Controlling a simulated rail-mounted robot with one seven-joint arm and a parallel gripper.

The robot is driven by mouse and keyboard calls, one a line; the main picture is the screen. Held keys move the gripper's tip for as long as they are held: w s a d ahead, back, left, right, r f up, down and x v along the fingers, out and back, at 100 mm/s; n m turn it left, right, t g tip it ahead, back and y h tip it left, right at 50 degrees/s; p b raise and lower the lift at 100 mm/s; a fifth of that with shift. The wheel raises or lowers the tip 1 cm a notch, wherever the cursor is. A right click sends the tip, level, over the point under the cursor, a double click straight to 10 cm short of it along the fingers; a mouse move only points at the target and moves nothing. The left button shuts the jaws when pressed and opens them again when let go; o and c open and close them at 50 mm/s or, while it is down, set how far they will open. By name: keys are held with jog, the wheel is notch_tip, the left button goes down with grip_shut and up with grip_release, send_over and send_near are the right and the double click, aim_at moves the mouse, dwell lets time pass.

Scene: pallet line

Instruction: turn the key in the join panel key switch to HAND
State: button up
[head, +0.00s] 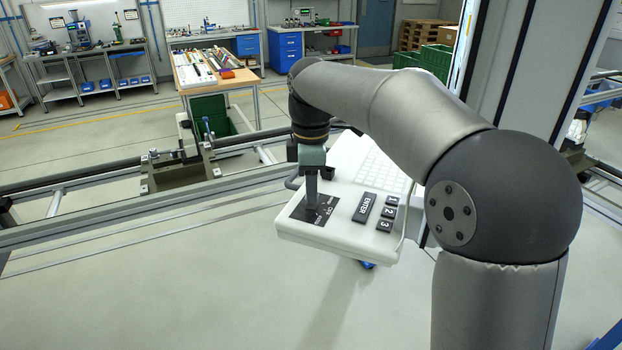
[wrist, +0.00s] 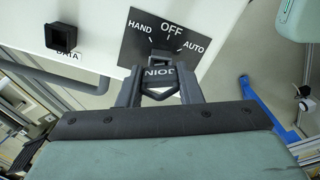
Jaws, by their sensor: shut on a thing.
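The join panel is a white sloped console (head: 345,235). Its black key switch plate (head: 300,214) is at the left front corner. In the wrist view the plate (wrist: 188,58) reads HAND at left, OFF at the top and AUTO at right, with a JOIN label below. My gripper (head: 312,204) reaches straight down onto the plate. In the wrist view my gripper (wrist: 160,62) is shut on the small key at the switch's centre. The fingers hide most of the key, so I cannot tell which position it points to.
An ENTER button (head: 364,207) and several small numbered buttons (head: 388,212) sit right of the switch. A white keyboard (head: 368,168) lies behind them. The wrist view shows a black DATA socket (wrist: 61,37) to the left. A rail frame (head: 120,215) runs behind the console; the front floor is clear.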

jog(key=n+p, duration=0.1)
jog(key=n, duration=0.3)
jog(key=shift+r, duration=0.1)
jog(key=o, duration=1.5)
jog(key=shift+r+p, duration=0.5)
jog(key=shift+r, duration=2.9)
jog(key=shift+s, duration=0.15)
